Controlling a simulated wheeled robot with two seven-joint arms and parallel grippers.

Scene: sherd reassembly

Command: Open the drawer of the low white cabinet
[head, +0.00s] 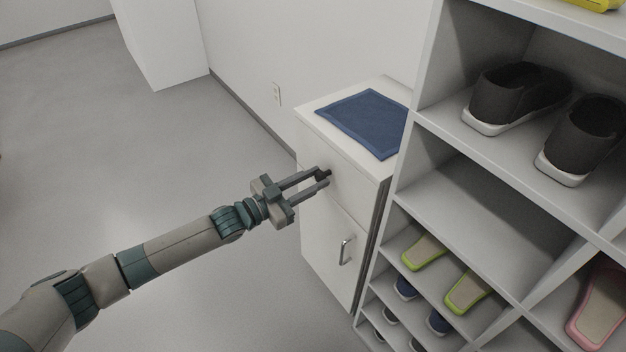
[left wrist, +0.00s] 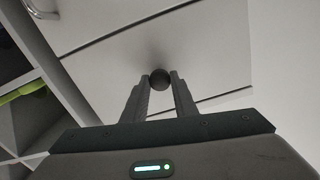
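The low white cabinet (head: 311,229) stands against the wall, left of the shoe rack. Its drawer front (head: 346,184) is the upper panel, and it looks closed. A dark round knob (left wrist: 160,78) sits on that front. My left gripper (head: 324,176) is at the drawer front with its two fingers on either side of the knob. In the left wrist view (left wrist: 160,85) the knob fills the gap between the fingertips, so the fingers look shut on it. The knob is partly hidden by the fingers in the head view. My right gripper is not in view.
A blue mat (head: 366,122) lies on the cabinet top. Below the drawer is a door with a metal bar handle (head: 346,251). The shoe rack (head: 470,176) with several shoes stands close on the right. The floor (head: 120,150) to the left is clear.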

